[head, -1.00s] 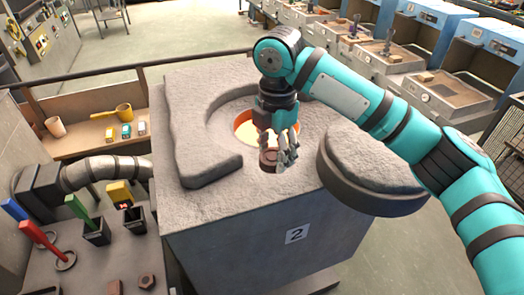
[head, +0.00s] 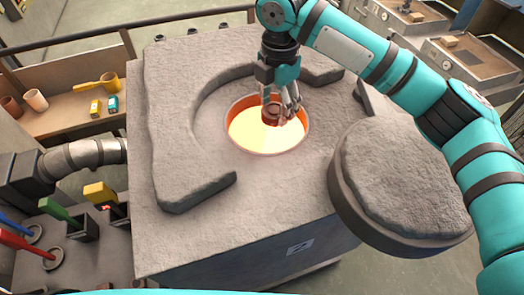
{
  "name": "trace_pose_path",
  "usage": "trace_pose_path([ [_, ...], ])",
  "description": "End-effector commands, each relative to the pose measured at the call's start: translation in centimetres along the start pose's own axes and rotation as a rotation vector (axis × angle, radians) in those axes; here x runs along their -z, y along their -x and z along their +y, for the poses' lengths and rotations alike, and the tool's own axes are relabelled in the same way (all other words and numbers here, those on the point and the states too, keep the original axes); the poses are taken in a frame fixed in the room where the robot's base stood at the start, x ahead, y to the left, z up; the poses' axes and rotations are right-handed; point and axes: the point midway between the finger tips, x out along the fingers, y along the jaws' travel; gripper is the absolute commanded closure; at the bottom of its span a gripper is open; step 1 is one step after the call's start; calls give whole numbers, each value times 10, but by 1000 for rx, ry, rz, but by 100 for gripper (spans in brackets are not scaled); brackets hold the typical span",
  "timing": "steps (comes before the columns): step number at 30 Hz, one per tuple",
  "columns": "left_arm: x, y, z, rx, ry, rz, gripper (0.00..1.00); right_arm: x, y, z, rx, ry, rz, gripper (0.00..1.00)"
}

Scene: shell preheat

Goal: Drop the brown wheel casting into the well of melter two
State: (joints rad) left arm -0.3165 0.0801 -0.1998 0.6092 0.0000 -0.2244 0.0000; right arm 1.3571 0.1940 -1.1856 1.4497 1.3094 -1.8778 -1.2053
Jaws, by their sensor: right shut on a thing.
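Melter two (head: 235,245) is a grey block with a number plate on its front. Its round well (head: 250,141) is open and glows orange and yellow. My right gripper (head: 276,112) comes down from above and is shut on the brown wheel casting (head: 270,116). The casting shows small and reddish brown over the far part of the glowing well, partly hidden by the fingers. I cannot tell its exact height above the well. My left gripper is not in view.
The thick round lid (head: 405,180) is swung off to the right of the well. A raised curved wall (head: 175,150) rings the well's left and far sides. A bench with coloured tools (head: 60,225) and a shelf with cups (head: 80,110) stand left.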

Motion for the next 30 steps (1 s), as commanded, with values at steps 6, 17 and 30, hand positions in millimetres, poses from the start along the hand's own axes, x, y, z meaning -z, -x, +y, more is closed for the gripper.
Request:
trace_pose_path([
  [6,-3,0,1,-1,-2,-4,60,0,-21,0,0,-1,0,86],
  [17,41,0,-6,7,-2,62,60,0,-26,0,-1,0,0,86],
  [30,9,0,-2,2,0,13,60,0,-26,0,-1,-1,0,22],
])
